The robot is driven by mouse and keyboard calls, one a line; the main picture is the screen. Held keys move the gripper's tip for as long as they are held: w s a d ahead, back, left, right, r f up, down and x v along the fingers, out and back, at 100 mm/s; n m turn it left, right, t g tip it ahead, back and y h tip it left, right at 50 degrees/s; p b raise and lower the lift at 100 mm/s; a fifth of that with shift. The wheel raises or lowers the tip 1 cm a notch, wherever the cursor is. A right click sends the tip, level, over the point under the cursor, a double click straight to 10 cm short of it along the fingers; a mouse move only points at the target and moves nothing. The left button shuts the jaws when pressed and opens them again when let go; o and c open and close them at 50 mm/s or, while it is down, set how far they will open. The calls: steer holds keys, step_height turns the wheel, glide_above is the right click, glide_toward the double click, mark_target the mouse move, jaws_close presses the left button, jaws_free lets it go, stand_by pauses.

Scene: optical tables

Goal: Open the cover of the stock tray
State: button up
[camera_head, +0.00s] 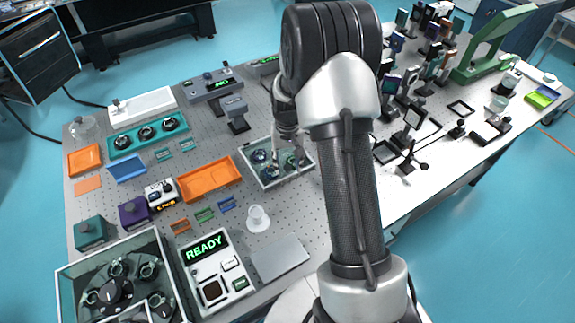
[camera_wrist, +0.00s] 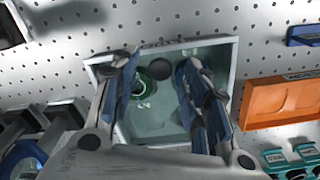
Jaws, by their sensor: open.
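A small white-rimmed tray (camera_head: 253,177) with a pale green inside stands near the middle of the table. It holds round dark mounts, and I take it for the stock tray. The wrist view shows its rim (camera_wrist: 234,60), a green-ringed round part and a dark round knob-like part. I cannot tell whether a clear cover lies over it. My gripper (camera_head: 286,150) is above this tray, pointing down. In the wrist view its two fingers (camera_wrist: 158,75) are apart with nothing between them, and they hide parts of the tray.
An orange tray (camera_head: 212,181) lies just left. A larger walled tray (camera_head: 68,270) with several round mounts stands at the front left, beside a READY display box (camera_head: 207,245). A flat grey plate (camera_head: 280,258) and a white cup (camera_head: 257,219) are in front. Optics crowd the right table.

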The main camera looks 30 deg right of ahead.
steer(key=shift+f, duration=0.35)
steer(key=shift+c, duration=0.2)
jaws_close()
stand_by(0.5)
